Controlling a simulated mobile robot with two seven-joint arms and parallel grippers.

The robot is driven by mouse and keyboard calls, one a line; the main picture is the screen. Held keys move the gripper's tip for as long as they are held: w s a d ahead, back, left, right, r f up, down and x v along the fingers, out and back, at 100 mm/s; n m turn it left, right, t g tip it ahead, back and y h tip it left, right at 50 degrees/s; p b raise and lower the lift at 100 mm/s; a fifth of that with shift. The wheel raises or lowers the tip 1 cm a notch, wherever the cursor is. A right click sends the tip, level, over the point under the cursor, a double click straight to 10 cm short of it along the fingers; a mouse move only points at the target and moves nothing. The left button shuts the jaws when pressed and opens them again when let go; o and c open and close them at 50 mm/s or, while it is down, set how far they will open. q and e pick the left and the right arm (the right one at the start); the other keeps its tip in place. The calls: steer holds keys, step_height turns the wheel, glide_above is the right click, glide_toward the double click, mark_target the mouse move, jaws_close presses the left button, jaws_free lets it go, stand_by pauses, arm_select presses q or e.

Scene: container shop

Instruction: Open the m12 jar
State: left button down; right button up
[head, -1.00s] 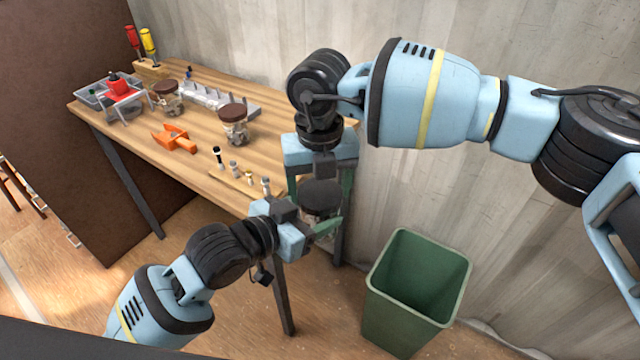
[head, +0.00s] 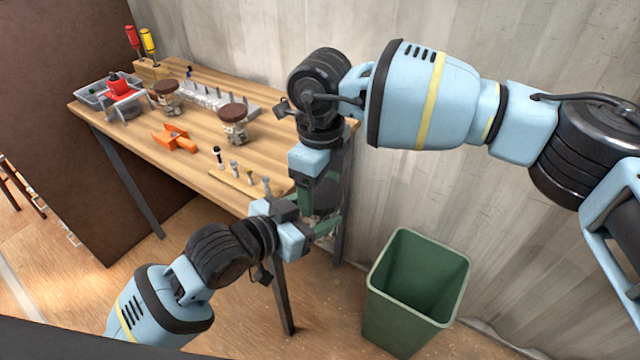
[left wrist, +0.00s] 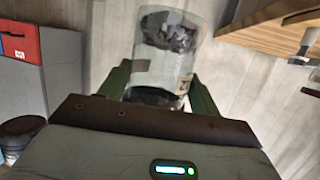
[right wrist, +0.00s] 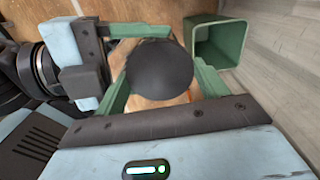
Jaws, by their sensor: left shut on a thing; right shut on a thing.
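A clear jar (left wrist: 178,30) with dark metal parts inside and a pale label sits between the green fingers of my left gripper (left wrist: 165,85) in the left wrist view. I cannot read its label. Its round dark lid (right wrist: 159,70) faces the right wrist camera. My right gripper (right wrist: 160,80) is shut on the lid from above. In the head view, my left gripper (head: 318,226) and right gripper (head: 320,196) meet at the jar, off the table's right end, and largely hide it. I cannot tell whether the lid has come loose.
The wooden table (head: 200,145) holds two other brown-lidded jars (head: 166,97) (head: 233,122), an orange tool (head: 174,139), a grey tray (head: 95,95) and a strip with several small bolts (head: 240,178). A green bin (head: 415,295) stands on the floor below right. The wall is close behind.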

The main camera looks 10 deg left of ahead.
steer(key=shift+r, duration=0.2)
stand_by(0.5)
steer(key=shift+r, duration=0.95)
